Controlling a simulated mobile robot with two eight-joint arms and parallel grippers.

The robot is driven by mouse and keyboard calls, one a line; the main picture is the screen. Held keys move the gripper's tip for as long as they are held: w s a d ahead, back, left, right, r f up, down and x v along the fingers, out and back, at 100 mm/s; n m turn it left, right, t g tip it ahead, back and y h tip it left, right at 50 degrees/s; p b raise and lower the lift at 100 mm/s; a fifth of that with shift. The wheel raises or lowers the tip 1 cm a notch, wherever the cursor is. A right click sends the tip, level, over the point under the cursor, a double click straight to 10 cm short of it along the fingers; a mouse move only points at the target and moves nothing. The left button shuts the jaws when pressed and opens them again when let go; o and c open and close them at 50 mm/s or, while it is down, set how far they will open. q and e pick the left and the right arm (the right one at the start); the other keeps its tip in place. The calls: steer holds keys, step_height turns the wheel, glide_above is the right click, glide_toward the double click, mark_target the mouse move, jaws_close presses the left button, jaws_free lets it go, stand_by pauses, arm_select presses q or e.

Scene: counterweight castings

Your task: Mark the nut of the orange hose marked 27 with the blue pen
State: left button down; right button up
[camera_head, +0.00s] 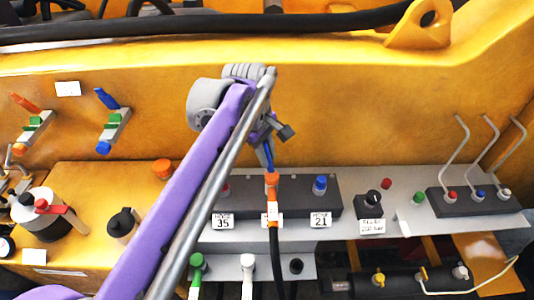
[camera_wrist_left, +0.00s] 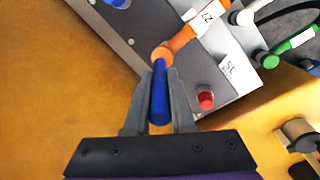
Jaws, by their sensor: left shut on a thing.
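My left gripper (camera_head: 267,150) reaches down in front of the yellow wall and is shut on the blue pen (camera_head: 268,155). In the left wrist view the left gripper (camera_wrist_left: 160,78) holds the blue pen (camera_wrist_left: 159,100) between its fingers, with the pen's far end at the orange nut (camera_wrist_left: 163,53). Whether the tip touches the nut cannot be told. The orange hose (camera_wrist_left: 183,37) carries a white tag reading 27. My right gripper is not in view.
Tags 35 (camera_head: 223,221) and 21 (camera_head: 320,219) flank the hose. Green (camera_head: 197,261) and white (camera_head: 247,263) hose ends lie in front. Bent levers (camera_head: 460,155) stand at right.

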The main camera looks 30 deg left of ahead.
arm_select(q)
steer(key=shift+f, duration=0.45)
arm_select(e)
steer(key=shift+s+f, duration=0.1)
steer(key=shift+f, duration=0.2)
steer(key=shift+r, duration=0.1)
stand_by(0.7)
arm_select(q)
steer(key=shift+r, duration=0.1)
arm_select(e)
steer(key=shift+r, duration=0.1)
arm_select(q)
steer(key=shift+r+p, duration=1.9)
steer(key=shift+r, duration=1.5)
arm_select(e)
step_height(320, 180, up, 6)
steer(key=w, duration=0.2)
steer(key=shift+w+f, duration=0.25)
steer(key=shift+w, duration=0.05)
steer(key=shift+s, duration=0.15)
